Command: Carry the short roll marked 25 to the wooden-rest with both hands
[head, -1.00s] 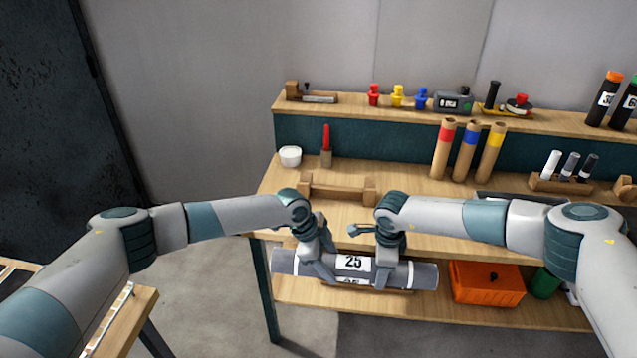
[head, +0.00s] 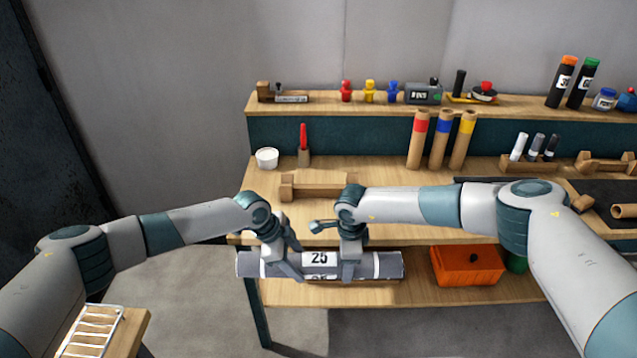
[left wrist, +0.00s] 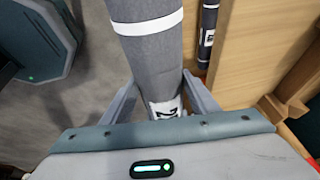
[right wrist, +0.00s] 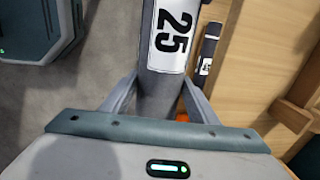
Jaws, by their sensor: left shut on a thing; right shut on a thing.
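The short grey roll marked 25 (head: 320,262) hangs level in front of the bench's front edge, below the bench top. My left gripper (head: 284,262) is shut on it left of the number label. My right gripper (head: 353,262) is shut on it right of the label. In the left wrist view the roll (left wrist: 150,60) runs between the fingers; the right wrist view shows its label 25 (right wrist: 172,40). The wooden-rest (head: 318,188), a bar between two raised end blocks, stands empty on the bench top behind and above the roll, partly hidden by my right arm.
A white cup (head: 267,158) and a red-handled brush (head: 303,145) stand behind the rest. Three cardboard tubes (head: 440,140) stand to its right. An orange bin (head: 467,265) sits on the lower shelf. Another grey roll (left wrist: 207,40) lies below in the left wrist view.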

